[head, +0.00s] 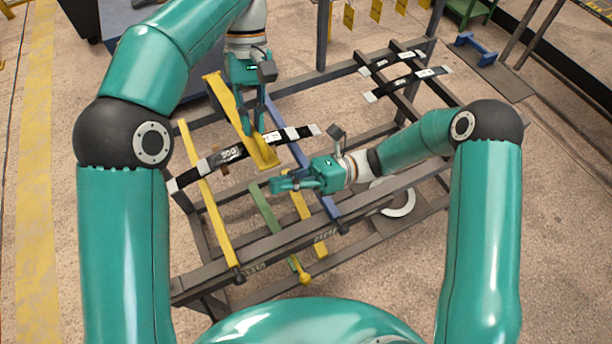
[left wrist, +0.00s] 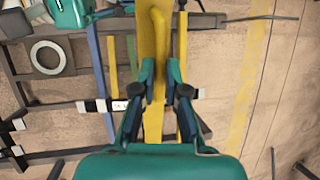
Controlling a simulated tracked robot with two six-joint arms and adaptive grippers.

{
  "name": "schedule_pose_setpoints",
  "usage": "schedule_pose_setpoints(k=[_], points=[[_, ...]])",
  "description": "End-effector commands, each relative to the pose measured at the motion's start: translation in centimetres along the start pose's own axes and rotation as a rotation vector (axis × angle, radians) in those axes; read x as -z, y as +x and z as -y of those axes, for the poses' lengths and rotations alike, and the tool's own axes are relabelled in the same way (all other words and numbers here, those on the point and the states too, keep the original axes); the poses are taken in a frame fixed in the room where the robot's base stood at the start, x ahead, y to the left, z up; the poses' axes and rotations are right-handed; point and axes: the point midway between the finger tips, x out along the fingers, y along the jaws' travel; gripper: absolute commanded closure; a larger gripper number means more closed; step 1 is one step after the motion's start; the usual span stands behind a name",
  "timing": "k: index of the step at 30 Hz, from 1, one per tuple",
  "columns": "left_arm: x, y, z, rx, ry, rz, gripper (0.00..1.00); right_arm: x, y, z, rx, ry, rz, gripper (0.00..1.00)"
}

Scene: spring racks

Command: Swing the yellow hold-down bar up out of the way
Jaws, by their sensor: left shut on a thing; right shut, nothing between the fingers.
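The yellow hold-down bar (head: 222,92) is a broad yellow strip that slants over the rack, its flat end low and to the right, beside a black-and-white banded strip. My left gripper (head: 254,130) comes down on it from above and is shut on it. In the left wrist view the bar (left wrist: 155,35) runs between the two fingers of the left gripper (left wrist: 158,85). My right gripper (head: 275,186) is shut and empty, below the bar's flat end and apart from it. The bar's middle is partly hidden by my left gripper.
The dark rack frame (head: 290,238) carries a thinner yellow bar (head: 207,195), a green bar (head: 266,215) and a blue bar (head: 318,185). Banded black strips (head: 408,82) lie at the right. A white ring (head: 399,205) lies at the rack's right. Open floor (head: 100,60) is left.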

Motion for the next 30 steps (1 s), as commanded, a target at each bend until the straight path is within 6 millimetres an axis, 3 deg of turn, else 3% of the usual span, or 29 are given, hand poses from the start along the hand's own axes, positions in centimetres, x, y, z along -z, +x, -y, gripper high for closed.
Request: schedule_pose_setpoints(k=[1,6,21,30], points=[[0.2,0.0,0.0,-0.003,-0.003,-0.008,1.0,-1.2,0.0,0.0,0.004,-0.012,-0.001,1.0],[0.3,0.0,0.0,-0.003,-0.004,-0.008,1.0,-3.0,0.4,0.1,0.005,-0.008,0.0,1.0],[0.3,0.0,0.1,-0.003,-0.004,-0.008,1.0,-3.9,0.6,0.1,0.004,-0.007,0.0,1.0],[0.2,0.3,-0.1,0.001,-0.002,0.0,1.0,-7.4,1.4,-0.1,0.001,-0.013,0.005,1.0]])
